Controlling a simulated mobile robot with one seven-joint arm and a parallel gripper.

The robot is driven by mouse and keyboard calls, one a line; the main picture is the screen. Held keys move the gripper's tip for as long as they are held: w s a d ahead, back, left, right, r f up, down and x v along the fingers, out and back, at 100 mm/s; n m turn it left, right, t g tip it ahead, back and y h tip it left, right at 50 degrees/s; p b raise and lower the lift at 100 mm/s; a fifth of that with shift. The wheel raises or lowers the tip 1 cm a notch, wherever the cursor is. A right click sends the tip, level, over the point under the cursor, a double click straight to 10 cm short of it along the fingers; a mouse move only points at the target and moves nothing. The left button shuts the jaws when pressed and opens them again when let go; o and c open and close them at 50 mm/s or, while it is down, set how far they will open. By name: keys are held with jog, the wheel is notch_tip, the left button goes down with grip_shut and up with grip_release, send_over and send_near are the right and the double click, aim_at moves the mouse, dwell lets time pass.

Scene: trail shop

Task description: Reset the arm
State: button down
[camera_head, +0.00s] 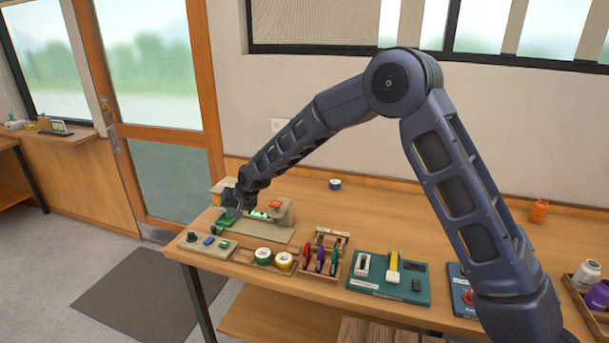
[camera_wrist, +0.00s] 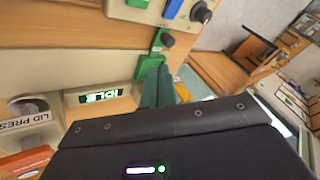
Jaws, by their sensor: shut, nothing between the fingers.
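My arm reaches across from the right in the head view, bent at a high elbow. My gripper (camera_head: 236,210) is at the far left end of the bench, low over a beige press machine (camera_head: 280,212). In the wrist view my gripper (camera_wrist: 158,82) shows as narrow dark green fingers, shut and empty. The fingertips are close to a green part (camera_wrist: 156,48) of the machine; I cannot tell whether they touch. The machine's small display (camera_wrist: 101,96) reads IDLE, and a LID PRESS label is beside it.
A control panel (camera_head: 207,244) with a knob and buttons lies in front of the machine. Tape rolls (camera_head: 263,256), a rack of coloured tools (camera_head: 320,262) and a green board (camera_head: 390,278) stand to its right. An orange bottle (camera_head: 539,211) stands farther right. The air above the bench is free.

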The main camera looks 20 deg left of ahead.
jog(key=w+d+r+m+t+h, duration=0.1)
jog(key=w+d+r, duration=0.45)
jog(key=d, duration=0.45)
jog(key=w+d+r+t, duration=0.1)
jog(key=w+d+r, duration=0.4)
jog(key=d, duration=0.6)
jog(key=w+d+r+m+t+h, duration=0.1)
jog(key=w+d+r, duration=0.2)
jog(key=d+r, duration=0.55)
jog(key=s+d+r+m+h, duration=0.1)
jog(key=d+r, duration=0.2)
jog(key=d, duration=0.9)
jog(key=s+d+r+h, duration=0.1)
jog(key=d+r, duration=0.1)
jog(key=d, duration=0.9)
jog(key=s+d+m+h, duration=0.1)
jog(key=s+d, duration=0.9)
jog(key=d, duration=0.3)
jog(key=s+d+m+h, duration=0.2)
jog(key=s+d, duration=0.9)
jog(key=d, duration=0.2)
jog(key=shift+d+f+m, duration=0.3)
jog(key=shift+d+f, duration=0.05)
jog(key=shift+d, duration=0.05)
